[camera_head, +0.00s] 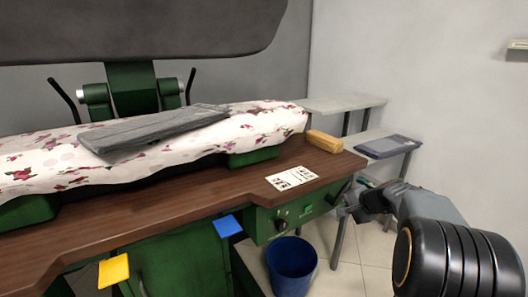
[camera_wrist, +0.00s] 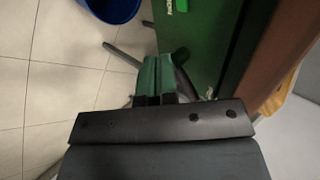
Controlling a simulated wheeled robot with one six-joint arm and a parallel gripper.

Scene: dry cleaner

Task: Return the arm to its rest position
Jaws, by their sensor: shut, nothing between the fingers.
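My arm comes in at the lower right of the head view, and my gripper (camera_head: 350,212) is beside the right end of the green and brown press table (camera_head: 150,223). In the wrist view my gripper (camera_wrist: 152,72) points away from the camera, with its two green-tipped fingers together and nothing between them. The press table's green side and brown edge are close on the right of the wrist view. No gap to the table can be judged exactly.
A blue bin (camera_head: 291,267) stands on the tiled floor below the table. A yellow block (camera_head: 325,141) and a white printed card (camera_head: 291,178) lie on the tabletop. A grey folded cloth (camera_head: 150,130) lies on the floral board (camera_head: 265,122). Shelves (camera_head: 340,103) stand behind.

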